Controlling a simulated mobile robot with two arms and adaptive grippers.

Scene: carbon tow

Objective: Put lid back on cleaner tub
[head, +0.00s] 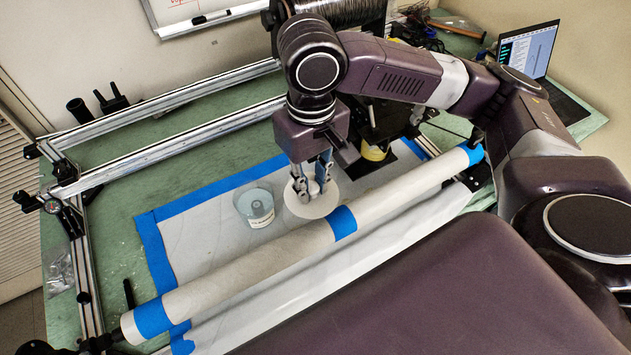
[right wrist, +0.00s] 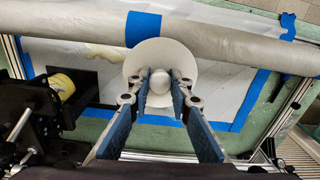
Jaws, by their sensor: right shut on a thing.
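The cleaner tub (head: 257,208) is a clear, open-topped tub with a white label, upright on the white sheet. The lid (head: 297,206) is a round white disc with a knob, just right of the tub and apart from it. My right gripper (head: 311,192) points down and is shut on the lid's knob. In the right wrist view the knob sits between the fingertips (right wrist: 160,90) and the lid's disc (right wrist: 160,52) spreads beyond them. I cannot tell whether the lid touches the sheet. I cannot make out the tub in the right wrist view. My left gripper is not in view.
A covered roller with blue tape bands (head: 343,222) runs across in front of the lid and tub. Metal rails (head: 170,128) frame the green table (head: 120,205). A black device with a yellow spool (head: 375,152) stands behind right. A laptop (head: 528,48) is far right.

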